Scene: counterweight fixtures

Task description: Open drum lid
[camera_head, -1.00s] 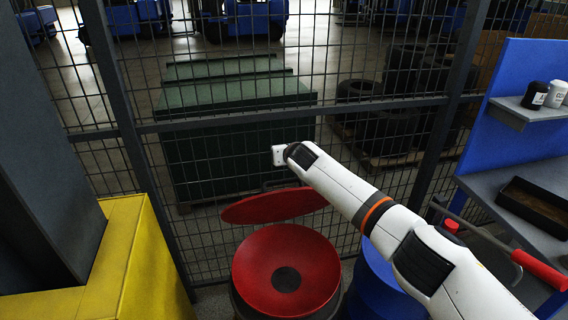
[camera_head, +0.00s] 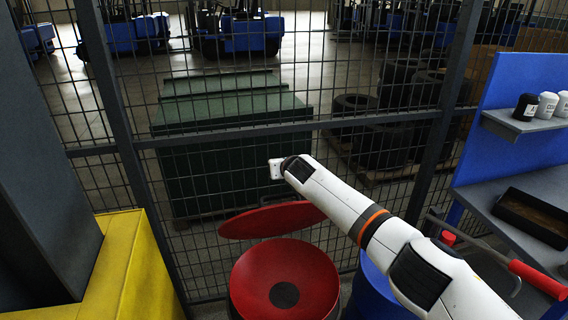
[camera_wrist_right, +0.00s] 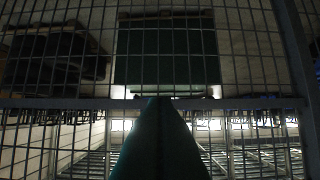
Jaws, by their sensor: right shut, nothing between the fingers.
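A drum with a red, dished funnel-like top (camera_head: 284,281) and a dark round centre stands at the bottom middle of the head view. Its red lid (camera_head: 272,219) is raised behind it, tilted and seen nearly edge-on, in front of the mesh fence. My right arm comes in from the right, over a blue drum. Its gripper (camera_head: 276,168) is above the lid, shut and empty; its fingertips are too small to make out, and I cannot tell whether it touches the lid. My left gripper is out of view.
The mesh fence (camera_head: 350,124) stands close behind the drum. A blue drum (camera_head: 375,292) is to its right, a yellow block (camera_head: 140,265) to its left. A blue workbench with a black tray (camera_head: 532,216) and a red-handled bar (camera_head: 538,279) are at the right.

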